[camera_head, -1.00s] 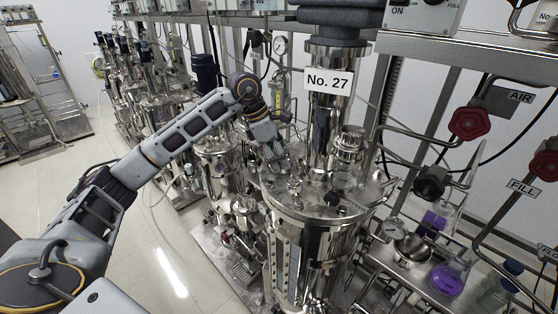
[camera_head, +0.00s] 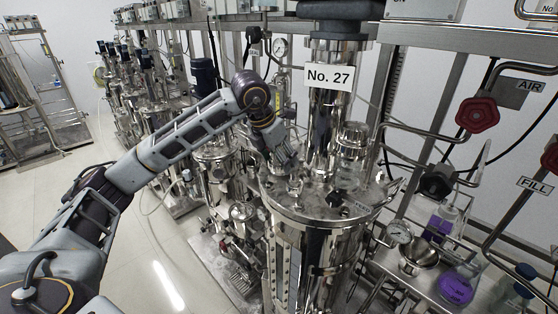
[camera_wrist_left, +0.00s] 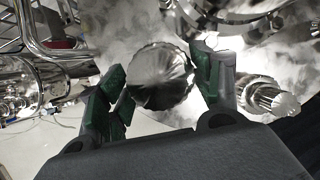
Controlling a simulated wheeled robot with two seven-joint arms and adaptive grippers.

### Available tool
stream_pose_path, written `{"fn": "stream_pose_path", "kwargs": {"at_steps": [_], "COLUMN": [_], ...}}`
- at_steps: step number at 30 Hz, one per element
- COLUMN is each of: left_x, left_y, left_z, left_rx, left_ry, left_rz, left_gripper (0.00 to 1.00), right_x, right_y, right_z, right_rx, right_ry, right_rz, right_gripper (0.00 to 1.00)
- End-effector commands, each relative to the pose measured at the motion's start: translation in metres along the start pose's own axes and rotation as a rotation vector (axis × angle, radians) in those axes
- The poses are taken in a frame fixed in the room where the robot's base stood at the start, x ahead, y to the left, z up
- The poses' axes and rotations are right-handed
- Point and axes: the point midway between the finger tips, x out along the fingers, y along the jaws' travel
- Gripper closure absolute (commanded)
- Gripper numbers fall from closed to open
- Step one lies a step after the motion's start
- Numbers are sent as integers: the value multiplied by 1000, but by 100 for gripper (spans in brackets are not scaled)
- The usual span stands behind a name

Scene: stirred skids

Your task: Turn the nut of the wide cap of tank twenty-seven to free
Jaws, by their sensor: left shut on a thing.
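Tank twenty-seven (camera_head: 318,230) is a shiny steel vessel whose tall column carries the "No. 27" sign (camera_head: 330,76). My left gripper (camera_head: 284,165) is at the left part of its lid (camera_head: 318,201), and the wrist mostly hides what it holds. In the left wrist view, the green-padded fingers of the left gripper (camera_wrist_left: 163,84) are around a round, ribbed metal nut (camera_wrist_left: 160,70), seen from above. The gripper is shut on it. The wide cap under the nut is hidden. My right gripper is not in view.
A narrower ribbed fitting (camera_wrist_left: 266,97) stands just right of the fingers in the wrist view. A steel fitting (camera_head: 352,141) rises right of the column. A red AIR valve handle (camera_head: 478,115) and pipes are at the right. More tanks (camera_head: 165,125) stand at the left.

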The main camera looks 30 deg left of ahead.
Motion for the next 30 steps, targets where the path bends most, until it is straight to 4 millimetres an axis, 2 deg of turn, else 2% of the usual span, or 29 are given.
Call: {"fn": "stream_pose_path", "kwargs": {"at_steps": [30], "left_x": [0], "left_y": [-3], "left_z": [2], "left_rx": [-648], "left_ry": [-4], "left_rz": [269], "left_gripper": [59], "right_x": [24], "right_y": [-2], "right_z": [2], "right_rx": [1], "right_ry": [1], "right_rz": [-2], "right_gripper": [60]}}
